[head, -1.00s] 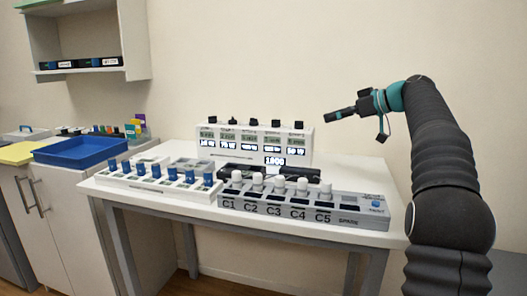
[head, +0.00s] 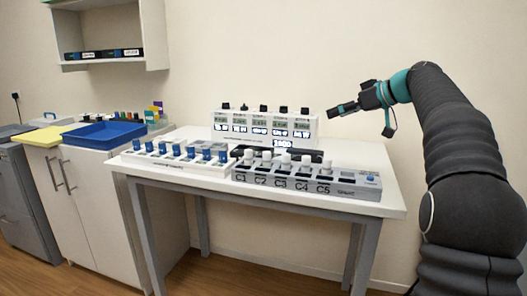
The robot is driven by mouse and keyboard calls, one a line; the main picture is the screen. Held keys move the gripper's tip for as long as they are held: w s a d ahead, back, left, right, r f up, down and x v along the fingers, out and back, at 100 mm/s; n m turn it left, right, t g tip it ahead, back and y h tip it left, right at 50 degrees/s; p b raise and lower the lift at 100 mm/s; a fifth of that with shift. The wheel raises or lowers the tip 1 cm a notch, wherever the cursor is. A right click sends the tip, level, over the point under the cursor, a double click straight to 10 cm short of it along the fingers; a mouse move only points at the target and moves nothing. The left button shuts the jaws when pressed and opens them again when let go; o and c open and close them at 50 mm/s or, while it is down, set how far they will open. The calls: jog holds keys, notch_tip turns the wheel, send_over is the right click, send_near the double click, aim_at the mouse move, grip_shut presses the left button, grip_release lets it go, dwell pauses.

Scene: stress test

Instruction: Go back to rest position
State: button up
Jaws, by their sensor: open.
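My gripper (head: 343,110) is dark and sits at the end of my arm, on the right side of the head view. It is open and empty, pointing left. It appears in the air above the right part of the white table (head: 375,200), apart from everything on it. My arm, dark with teal bands, rises along the right edge of the view and bends left toward the gripper.
The table holds a grey rack (head: 335,187) marked C1 to C5 with white-topped items, a white rack (head: 150,160) with blue-capped vials, and a white display unit (head: 265,127). A blue tray (head: 100,135) lies on the left cabinet (head: 100,190). A shelf (head: 110,58) hangs above.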

jog(key=s+a+f+m+g+h, duration=0.1)
jog(key=s+a+f+m+h, duration=0.3)
jog(key=s, duration=0.7)
jog(key=s+a+f+m+g+h, duration=0.1)
jog(key=s+a+f, duration=0.3)
jog(key=s, duration=0.7)
jog(key=s+d+f+m+h, duration=0.2)
jog(key=s+f+m+h, duration=0.1)
jog(key=s+f, duration=1.6)
jog(key=shift+s+d+f+g+h, duration=0.25)
jog(key=shift+s+h, duration=0.35)
jog(key=shift+s, duration=0.6)
jog(key=shift+r, duration=0.1)
